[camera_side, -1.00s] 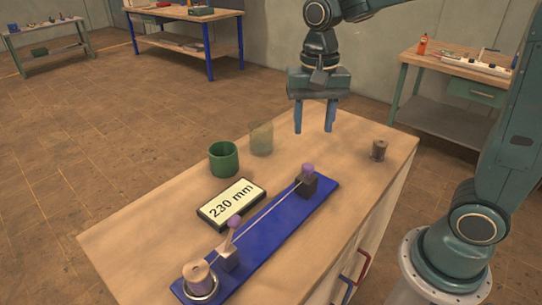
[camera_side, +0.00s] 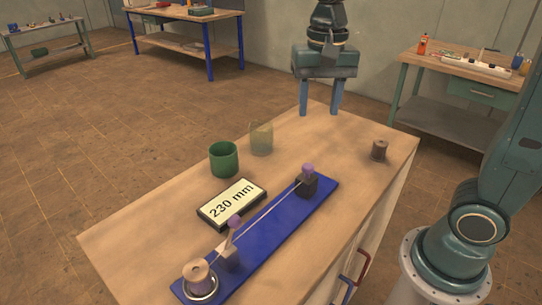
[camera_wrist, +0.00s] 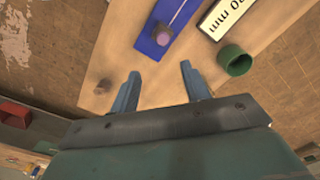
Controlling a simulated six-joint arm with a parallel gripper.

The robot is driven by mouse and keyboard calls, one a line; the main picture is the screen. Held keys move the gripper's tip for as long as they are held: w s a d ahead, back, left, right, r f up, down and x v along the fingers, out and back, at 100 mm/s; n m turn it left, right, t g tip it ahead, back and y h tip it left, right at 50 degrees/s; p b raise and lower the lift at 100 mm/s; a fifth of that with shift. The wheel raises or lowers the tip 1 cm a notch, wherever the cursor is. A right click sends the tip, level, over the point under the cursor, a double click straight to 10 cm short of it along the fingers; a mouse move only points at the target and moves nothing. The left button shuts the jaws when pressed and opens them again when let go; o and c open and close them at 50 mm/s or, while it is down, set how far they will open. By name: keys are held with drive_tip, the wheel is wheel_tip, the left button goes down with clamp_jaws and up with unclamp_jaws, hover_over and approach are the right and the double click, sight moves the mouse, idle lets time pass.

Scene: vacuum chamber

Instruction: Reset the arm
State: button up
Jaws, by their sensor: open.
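My gripper (camera_side: 320,110) is open and empty, raised above the far end of the workbench (camera_side: 130,240). Its two blue fingers stand apart and point down. In the wrist view my gripper (camera_wrist: 160,85) shows nothing between its fingers. No contact with any object shows.
On the bench are a blue board (camera_side: 262,238) with a line between two purple-topped posts and a spool (camera_side: 199,277); a "230 mm" display (camera_side: 231,203); a green cup (camera_side: 223,160); a translucent cup (camera_side: 261,138); and a brown spool (camera_side: 379,150). Another table (camera_side: 455,65) stands behind right.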

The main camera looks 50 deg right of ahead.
drive_tip(key=s+n+t, duration=0.5)
drive_tip(key=s+n, duration=0.3)
drive_tip(key=s, duration=0.6)
drive_tip(key=shift+d+f+n, duration=0.3)
drive_tip(key=shift+d+f, duration=0.1)
drive_tip(key=shift+d, duration=0.05)
idle(0.4)
